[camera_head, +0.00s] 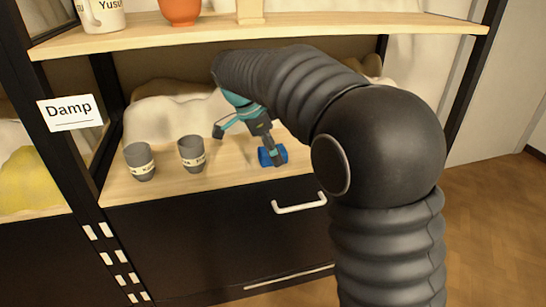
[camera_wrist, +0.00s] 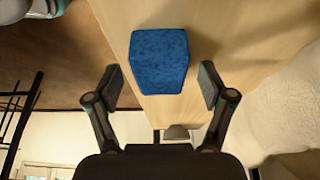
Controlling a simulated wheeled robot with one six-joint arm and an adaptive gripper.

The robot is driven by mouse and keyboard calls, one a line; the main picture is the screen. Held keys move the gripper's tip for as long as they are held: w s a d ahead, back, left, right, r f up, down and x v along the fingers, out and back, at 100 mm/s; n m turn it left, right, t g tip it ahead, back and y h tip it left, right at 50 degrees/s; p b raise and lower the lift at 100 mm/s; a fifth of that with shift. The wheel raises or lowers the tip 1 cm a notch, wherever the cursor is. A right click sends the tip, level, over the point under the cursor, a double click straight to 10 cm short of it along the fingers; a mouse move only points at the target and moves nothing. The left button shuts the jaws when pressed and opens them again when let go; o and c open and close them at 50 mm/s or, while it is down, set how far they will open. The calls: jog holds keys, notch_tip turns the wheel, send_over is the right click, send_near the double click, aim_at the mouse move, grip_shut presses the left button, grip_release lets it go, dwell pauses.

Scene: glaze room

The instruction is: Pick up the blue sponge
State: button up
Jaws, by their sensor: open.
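The blue sponge (camera_head: 280,152) lies on the wooden shelf board near its front edge, to the right of two grey cups in the head view. In the wrist view the blue sponge (camera_wrist: 159,58) is ahead of my fingers, about centred between them. My gripper (camera_wrist: 161,84) is open and empty, with one finger on each side of the sponge's line. In the head view my gripper (camera_head: 245,147) is at the sponge, and one finger partly overlaps it. I cannot tell whether the finger touches it.
Two grey labelled cups (camera_head: 141,161) (camera_head: 191,153) stand left of my gripper. An upper shelf (camera_head: 150,38) with a white mug (camera_head: 101,14) and an orange pot (camera_head: 180,10) is above my arm. A drawer with a white handle (camera_head: 300,203) is below. A "Damp" sign (camera_head: 69,112) hangs left.

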jog(key=shift+f, duration=0.25)
jog(key=c, duration=1)
jog(key=shift+r, duration=0.1)
jog(key=shift+c, duration=0.2)
jog(key=shift+r, duration=0.25)
jog(key=s+d, duration=0.2)
jog(key=s, duration=0.6)
jog(key=s+d, duration=0.3)
jog(key=s, duration=0.6)
jog(key=shift+s, duration=0.15)
jog(key=shift+o, duration=0.4)
jog(key=shift+c, duration=0.8)
